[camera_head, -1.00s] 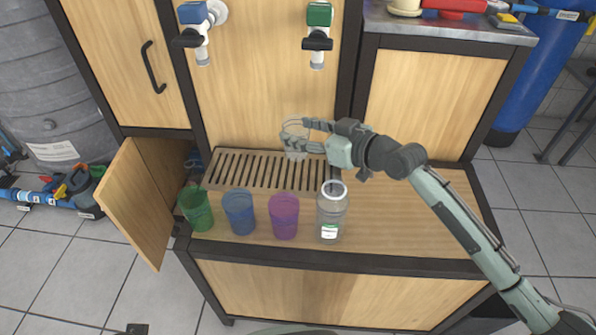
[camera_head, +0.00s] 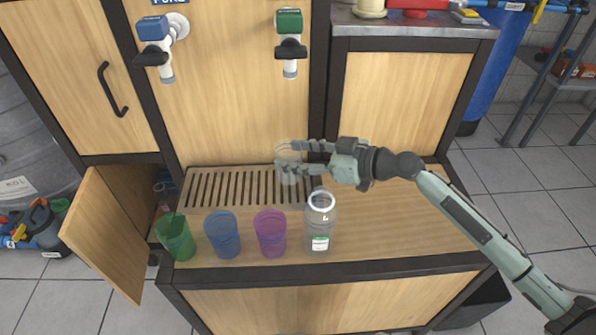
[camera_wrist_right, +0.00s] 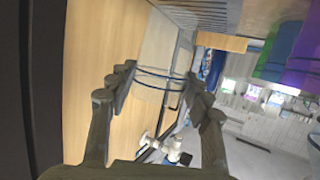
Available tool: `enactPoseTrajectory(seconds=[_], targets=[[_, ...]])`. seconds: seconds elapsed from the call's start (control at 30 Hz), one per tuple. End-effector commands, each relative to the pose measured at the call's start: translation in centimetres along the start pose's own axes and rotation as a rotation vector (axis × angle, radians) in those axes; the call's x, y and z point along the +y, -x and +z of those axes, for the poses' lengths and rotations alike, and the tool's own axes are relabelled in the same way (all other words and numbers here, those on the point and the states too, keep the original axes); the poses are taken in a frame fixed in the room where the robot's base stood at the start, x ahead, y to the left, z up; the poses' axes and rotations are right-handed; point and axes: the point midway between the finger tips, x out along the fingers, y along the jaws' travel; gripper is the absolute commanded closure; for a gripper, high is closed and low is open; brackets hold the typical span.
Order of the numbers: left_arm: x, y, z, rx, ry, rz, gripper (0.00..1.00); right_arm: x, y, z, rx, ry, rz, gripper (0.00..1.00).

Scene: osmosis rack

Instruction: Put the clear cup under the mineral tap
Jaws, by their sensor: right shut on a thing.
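The clear cup (camera_head: 287,163) is held upright by my right gripper (camera_head: 288,158) above the right end of the slatted drain grate (camera_head: 235,188). The fingers are shut around its sides; in the right wrist view the cup (camera_wrist_right: 160,78) shows between the fingertips (camera_wrist_right: 160,90). The green-topped tap (camera_head: 289,45) is on the wooden panel above, its spout roughly in line with the cup in the head view. A blue-topped tap (camera_head: 157,45) is to its left, under a partly visible "PURE" label. No label shows for the green tap. My left gripper is not in view.
A green cup (camera_head: 175,238), a blue cup (camera_head: 222,236), a purple cup (camera_head: 270,234) and a clear jar (camera_head: 320,222) stand along the front of the counter. The counter right of the jar (camera_head: 400,235) is bare. A cabinet door (camera_head: 103,235) hangs open at left.

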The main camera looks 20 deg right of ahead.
Motion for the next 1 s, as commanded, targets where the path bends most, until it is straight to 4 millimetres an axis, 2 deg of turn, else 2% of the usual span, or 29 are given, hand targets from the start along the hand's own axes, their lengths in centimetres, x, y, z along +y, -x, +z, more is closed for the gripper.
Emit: enactPoseTrajectory(seconds=[0.13,0.4,0.87,0.9,1.0], targets=[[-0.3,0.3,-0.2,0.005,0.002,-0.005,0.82,0.2,0.4,1.0,-0.001,-0.001,0.0,0.64],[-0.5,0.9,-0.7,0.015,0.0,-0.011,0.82,0.2,-0.6,4.3,0.0,-0.002,0.001,0.64],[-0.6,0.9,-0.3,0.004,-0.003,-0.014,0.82,0.2,-0.8,4.6,0.0,0.001,0.001,0.64],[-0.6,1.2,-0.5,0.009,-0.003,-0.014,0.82,0.2,-0.7,4.5,0.0,0.001,0.001,0.45],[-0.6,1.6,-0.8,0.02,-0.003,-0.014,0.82,0.2,-0.7,4.5,0.0,0.001,0.001,0.33]])
